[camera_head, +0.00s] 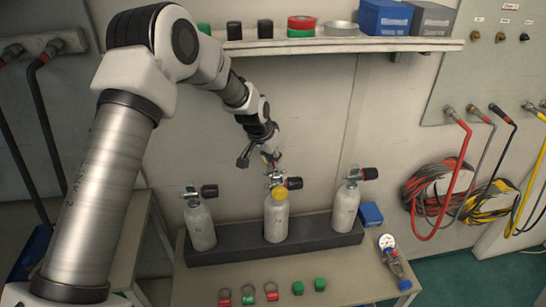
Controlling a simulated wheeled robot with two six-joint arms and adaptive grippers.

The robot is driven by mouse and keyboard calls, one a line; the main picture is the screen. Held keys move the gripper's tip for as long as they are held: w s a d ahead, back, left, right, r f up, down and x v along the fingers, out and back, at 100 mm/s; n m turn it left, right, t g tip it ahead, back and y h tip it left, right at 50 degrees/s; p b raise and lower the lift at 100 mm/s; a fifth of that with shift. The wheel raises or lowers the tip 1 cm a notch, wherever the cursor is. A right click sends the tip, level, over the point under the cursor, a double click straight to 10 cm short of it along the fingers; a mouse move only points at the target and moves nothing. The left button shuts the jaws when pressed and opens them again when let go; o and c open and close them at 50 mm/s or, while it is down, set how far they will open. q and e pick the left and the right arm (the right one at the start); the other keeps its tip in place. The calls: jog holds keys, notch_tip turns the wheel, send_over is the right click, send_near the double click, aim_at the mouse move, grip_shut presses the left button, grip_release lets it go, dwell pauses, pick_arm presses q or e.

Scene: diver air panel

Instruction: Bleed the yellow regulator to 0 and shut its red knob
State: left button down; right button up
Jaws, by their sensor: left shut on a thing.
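A grey cylinder with a yellow collar (277,195) stands upright in the middle of the dark rack. Its valve has a sideways black knob with a reddish band (291,183). My left arm reaches from the left, and my left gripper (271,162) points down at the top of this valve, just left of the knob. It is shut on a small part there, which the fingers mostly hide. A round gauge on a regulator (388,243) with a blue end lies at the bench's right. No gauge reading is legible. My right gripper is out of view.
Two other cylinders (201,226) (345,208) flank the middle one in the rack (240,249). Red and green small items (248,294) lie along the bench front. A shelf (330,44) overhangs behind. Coiled hoses (437,190) hang at right.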

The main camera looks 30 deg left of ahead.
pick_arm(q)
jog(key=shift+s+f, duration=0.15)
jog(key=c, duration=1)
grip_release()
jog(key=shift+c, duration=0.2)
jog(key=shift+w, duration=0.2)
jog(key=v, duration=0.7)
jog(key=shift+r, duration=0.25)
